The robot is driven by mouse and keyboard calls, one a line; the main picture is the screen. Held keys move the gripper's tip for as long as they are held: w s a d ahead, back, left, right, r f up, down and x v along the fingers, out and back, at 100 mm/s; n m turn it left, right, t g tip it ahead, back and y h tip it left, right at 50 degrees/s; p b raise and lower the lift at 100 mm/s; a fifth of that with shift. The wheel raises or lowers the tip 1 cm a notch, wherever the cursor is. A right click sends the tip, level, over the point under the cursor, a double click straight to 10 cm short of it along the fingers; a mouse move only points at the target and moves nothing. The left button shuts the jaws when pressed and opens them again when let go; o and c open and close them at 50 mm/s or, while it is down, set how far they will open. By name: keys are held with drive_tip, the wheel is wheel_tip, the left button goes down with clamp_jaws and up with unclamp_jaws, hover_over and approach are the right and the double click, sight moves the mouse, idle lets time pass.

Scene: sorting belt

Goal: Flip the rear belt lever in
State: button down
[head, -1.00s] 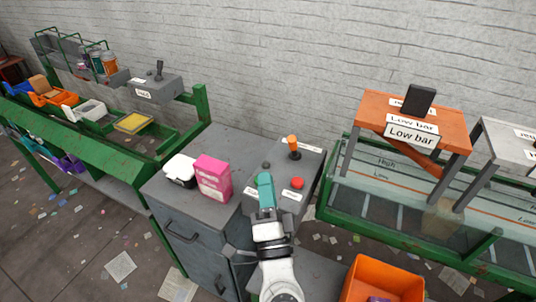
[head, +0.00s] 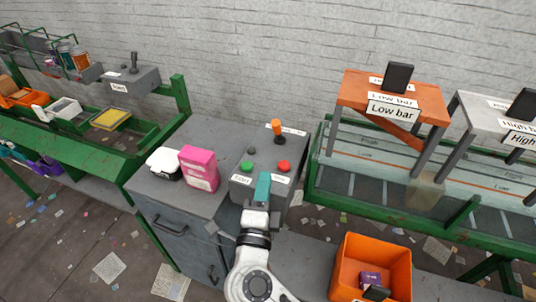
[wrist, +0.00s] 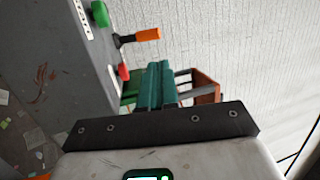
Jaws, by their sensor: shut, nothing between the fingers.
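A grey control box (head: 265,152) stands on a grey cabinet. A lever with an orange handle (head: 278,130) rises from the box's rear part, roughly upright; it also shows in the wrist view (wrist: 147,34), sticking out sideways. A second, dark lever (head: 134,62) stands on a labelled grey box at the far left; I cannot tell from the labels which is the rear belt lever. My gripper (head: 263,188) has teal fingers, shut and empty, at the front of the control box. The fingers (wrist: 160,85) are apart from the orange handle in the wrist view.
A green button (head: 246,166) and a red button (head: 284,166) flank my gripper on the box. A pink box (head: 199,168) and a white-and-black container (head: 164,162) stand to its left. An orange bin (head: 370,255) is at the right front. The Low bar stand (head: 427,89) is beyond.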

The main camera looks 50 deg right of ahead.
sight(274, 125)
drive_tip(key=p+x, duration=0.2)
drive_tip(key=x, duration=1.1)
drive_tip(key=shift+w+d+r, duration=0.15)
drive_tip(key=shift+r, duration=0.15)
